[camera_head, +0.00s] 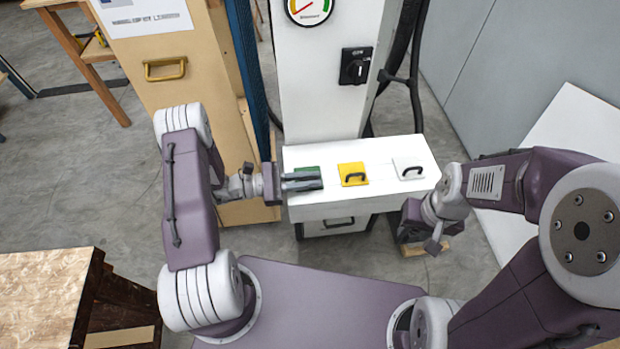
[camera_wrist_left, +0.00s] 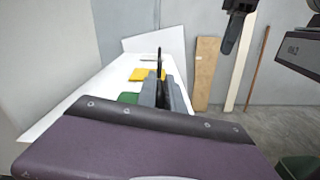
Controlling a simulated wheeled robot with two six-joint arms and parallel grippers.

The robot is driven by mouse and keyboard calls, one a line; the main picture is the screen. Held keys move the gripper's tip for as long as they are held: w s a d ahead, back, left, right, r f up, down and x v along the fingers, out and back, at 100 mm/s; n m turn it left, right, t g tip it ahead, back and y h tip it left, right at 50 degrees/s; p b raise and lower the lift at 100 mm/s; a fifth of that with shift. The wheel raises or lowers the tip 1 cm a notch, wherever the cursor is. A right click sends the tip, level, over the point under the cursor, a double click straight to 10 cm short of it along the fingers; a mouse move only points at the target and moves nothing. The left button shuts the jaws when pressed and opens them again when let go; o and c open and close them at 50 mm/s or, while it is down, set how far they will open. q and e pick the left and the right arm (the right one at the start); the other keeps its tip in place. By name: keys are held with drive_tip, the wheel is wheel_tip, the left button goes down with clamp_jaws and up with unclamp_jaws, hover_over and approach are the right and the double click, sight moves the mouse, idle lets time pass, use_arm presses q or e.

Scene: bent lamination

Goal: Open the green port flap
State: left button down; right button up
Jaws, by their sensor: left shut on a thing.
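The green port flap (camera_head: 309,169) is the leftmost of three flaps on top of a white box. It appears to lie flat, and my left gripper covers much of it. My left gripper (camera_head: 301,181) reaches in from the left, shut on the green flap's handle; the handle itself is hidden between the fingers. In the left wrist view, the grey fingers (camera_wrist_left: 162,88) stand beside the green flap (camera_wrist_left: 128,97). My right gripper (camera_head: 434,244) hangs off the box's right side, away from the flaps, with its jaw opening unclear.
A yellow flap (camera_head: 353,174) and a white flap (camera_head: 408,168), each with a dark handle, lie to the right on the white box (camera_head: 335,207). A white column (camera_head: 331,100) with a gauge and dark switch (camera_head: 355,66) rises behind. A wooden cabinet (camera_head: 215,110) stands at left.

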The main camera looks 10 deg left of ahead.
use_arm(q)
drive_tip(key=shift+w+r, duration=0.1)
drive_tip(key=shift+r, duration=0.05)
idle(0.8)
drive_tip(key=shift+w+a+r+n+p, duration=0.1)
drive_tip(key=shift+w+r+n+p, duration=0.15)
drive_tip(key=shift+r+n+p, duration=0.35)
drive_tip(key=shift+w+a+r+n+p, duration=0.1)
drive_tip(key=shift+w+r+n+p, duration=0.2)
drive_tip(key=shift+n, duration=0.5)
drive_tip(key=shift+w+a+r+n+p, duration=0.1)
drive_tip(key=shift+w+r+n+p, duration=0.15)
drive_tip(key=shift+n, duration=0.3)
drive_tip(key=shift+w+a+r+n+p, duration=0.1)
drive_tip(key=shift+w+n+p, duration=0.1)
drive_tip(key=shift+n, duration=0.35)
drive_tip(key=shift+w+a+r+n, duration=0.1)
drive_tip(key=shift+w+r+n, duration=0.25)
drive_tip(key=shift+n, duration=0.55)
drive_tip(key=shift+w+f, duration=0.1)
